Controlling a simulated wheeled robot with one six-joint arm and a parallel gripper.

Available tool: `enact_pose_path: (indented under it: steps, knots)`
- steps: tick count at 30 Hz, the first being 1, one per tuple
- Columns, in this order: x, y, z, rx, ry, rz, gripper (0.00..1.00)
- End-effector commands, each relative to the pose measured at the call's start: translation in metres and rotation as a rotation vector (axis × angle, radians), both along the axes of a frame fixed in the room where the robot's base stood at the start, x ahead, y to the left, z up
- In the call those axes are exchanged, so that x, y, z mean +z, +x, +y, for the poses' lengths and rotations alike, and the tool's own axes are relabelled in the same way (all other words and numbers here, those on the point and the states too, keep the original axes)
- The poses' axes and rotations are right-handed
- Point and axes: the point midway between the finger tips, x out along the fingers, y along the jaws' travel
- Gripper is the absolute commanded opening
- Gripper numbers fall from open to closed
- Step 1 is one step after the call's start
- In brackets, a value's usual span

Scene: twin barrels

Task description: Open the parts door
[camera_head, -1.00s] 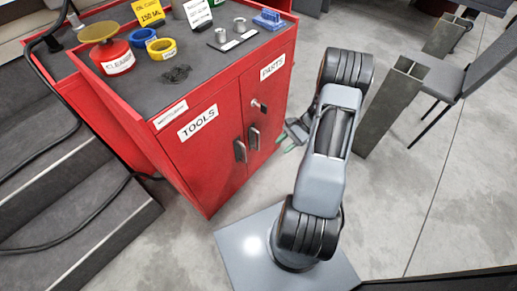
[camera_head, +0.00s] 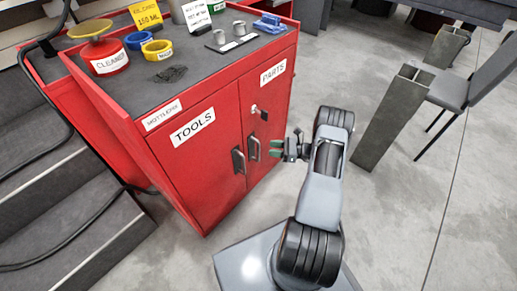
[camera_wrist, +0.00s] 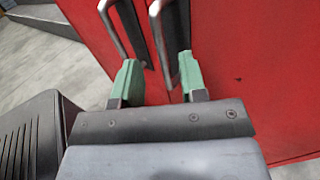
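The red cabinet's parts door (camera_head: 270,100), labelled PARTS, is shut. Its bar handle (camera_head: 253,149) stands upright near the inner edge, and a lock with a key (camera_head: 259,112) sits above it. My gripper (camera_head: 275,148) is open, with green fingers pointing at this handle from the right. In the wrist view, the parts handle (camera_wrist: 160,40) appears between the spread fingers (camera_wrist: 158,68) of the gripper; I cannot tell whether they touch it.
Grey steps (camera_head: 60,200) are at left. A metal post (camera_head: 385,120) and a chair (camera_head: 455,88) stand at right. The floor between cabinet and post is open.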

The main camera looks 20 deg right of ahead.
Motion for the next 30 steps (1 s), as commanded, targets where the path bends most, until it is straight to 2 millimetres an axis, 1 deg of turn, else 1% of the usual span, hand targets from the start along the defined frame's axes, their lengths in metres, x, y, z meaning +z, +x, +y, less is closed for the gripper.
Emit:
enact_pose_path:
  steps: [1, 6, 12, 18, 26, 30]
  knots:
    - [-0.002, 0.005, 0.010, 0.004, 0.000, 0.001, 0.39]
    - [-0.002, 0.019, 0.033, 0.004, -0.001, 0.001, 0.39]
    - [-0.001, 0.030, 0.051, 0.001, -0.002, 0.001, 0.39]
    - [-0.001, 0.035, 0.057, 0.000, -0.002, 0.001, 0.39]
    - [0.000, 0.035, 0.058, 0.000, -0.002, 0.001, 0.39]
    - [0.000, 0.035, 0.058, 0.000, -0.002, 0.001, 0.27]
